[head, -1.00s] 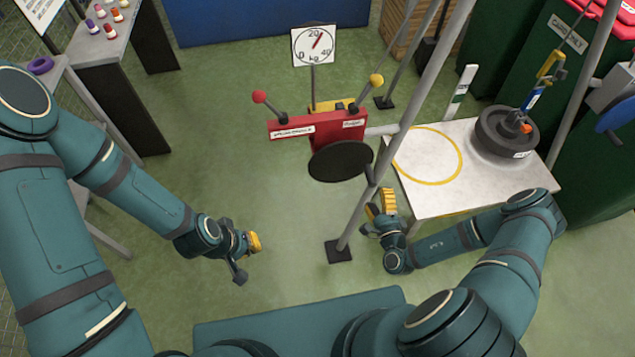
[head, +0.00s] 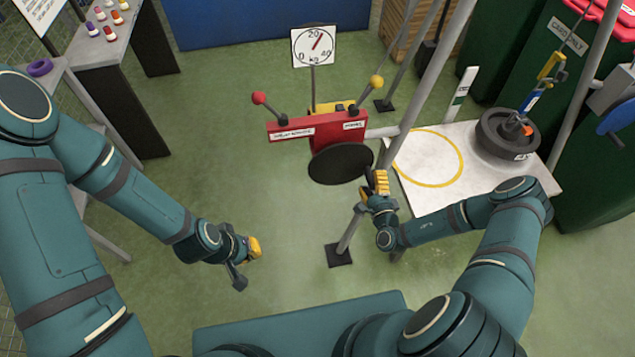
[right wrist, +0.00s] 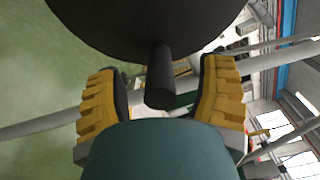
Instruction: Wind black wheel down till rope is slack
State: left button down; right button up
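The black wheel (head: 341,164) is a dark disc on the red winch box (head: 318,130), in the middle of the head view. In the right wrist view the black wheel (right wrist: 150,25) fills the top, and its dark handle peg (right wrist: 160,78) sticks out between my right fingers. My right gripper (head: 373,184) is at the wheel's right edge; in the wrist view (right wrist: 160,100) its yellow-padded fingers are open on either side of the peg, with gaps. My left gripper (head: 250,262) hangs over the floor at left; its opening is unclear. The rope is hard to make out.
A dark weight (head: 507,134) with a blue and yellow hook above it stands on the white platform (head: 470,182), beside a yellow ring. A round-dial scale (head: 314,46) stands behind the winch. A grey post (head: 425,80) rises beside the wheel.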

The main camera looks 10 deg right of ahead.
grip_shut()
jog(key=shift+w+d+r+n+p, duration=0.15)
jog(key=shift+r+n+p, duration=0.45)
jog(key=shift+p, duration=0.35)
jog(key=shift+s+d+r+n+p, duration=0.1)
jog(key=shift+r+n+p, duration=0.45)
jog(key=shift+p, duration=0.35)
jog(key=shift+r+n+p, duration=0.15)
jog(key=shift+n+p, duration=0.1)
jog(key=shift+p, duration=0.1)
jog(key=shift+w+r+n+p, duration=0.1)
jog(key=shift+r+n+p, duration=0.6)
jog(key=shift+n+p, duration=0.5)
jog(key=shift+a+r+n+p, duration=0.2)
jog(key=shift+r+n+p, duration=0.75)
jog(key=shift+p, duration=0.8)
